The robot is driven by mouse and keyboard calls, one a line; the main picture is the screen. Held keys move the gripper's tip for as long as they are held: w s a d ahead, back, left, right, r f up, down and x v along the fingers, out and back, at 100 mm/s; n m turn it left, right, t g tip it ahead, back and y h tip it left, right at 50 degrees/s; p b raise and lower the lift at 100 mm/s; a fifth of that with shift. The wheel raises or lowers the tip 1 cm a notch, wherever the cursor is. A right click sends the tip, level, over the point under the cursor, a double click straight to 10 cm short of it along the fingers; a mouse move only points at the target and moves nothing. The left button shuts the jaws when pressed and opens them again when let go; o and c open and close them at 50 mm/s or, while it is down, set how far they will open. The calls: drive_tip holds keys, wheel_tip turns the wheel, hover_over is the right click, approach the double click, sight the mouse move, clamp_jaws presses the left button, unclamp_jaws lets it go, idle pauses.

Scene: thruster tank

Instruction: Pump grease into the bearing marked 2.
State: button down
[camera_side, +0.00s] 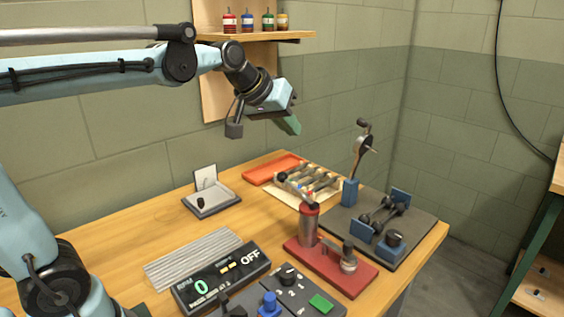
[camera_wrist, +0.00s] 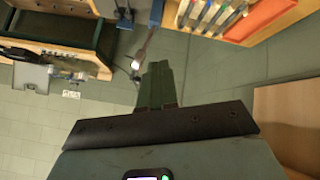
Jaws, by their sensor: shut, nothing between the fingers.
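My gripper (camera_side: 292,125) is shut and empty, high above the back of the bench; its green fingers also show together in the wrist view (camera_wrist: 157,85). A red base (camera_side: 331,268) on the bench carries a dark cylinder with a red top (camera_side: 309,222) and a metal fitting (camera_side: 348,260). Behind it a dark plate (camera_side: 415,228) carries blue blocks, a dark shaft assembly (camera_side: 382,217) and a knob (camera_side: 394,239). A control panel (camera_side: 291,292) has a selector knob, a blue knob and a green button. I cannot tell which part is the bearing marked 2.
A display box (camera_side: 222,276) reads 0 and OFF. A grey ribbed mat (camera_side: 193,258), a small tray with a white card (camera_side: 211,200), an orange tray (camera_side: 273,168) and a tool rack (camera_side: 307,182) lie on the bench. Several small bottles (camera_side: 248,22) stand on a wall shelf.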

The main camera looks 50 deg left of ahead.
drive_tip(key=shift+w, duration=0.1)
idle(0.3)
hover_over(281, 177)
drive_tip(key=shift+d+f, duration=0.15)
drive_tip(key=shift+f, duration=4.05)
drive_tip(key=shift+f, duration=0.4)
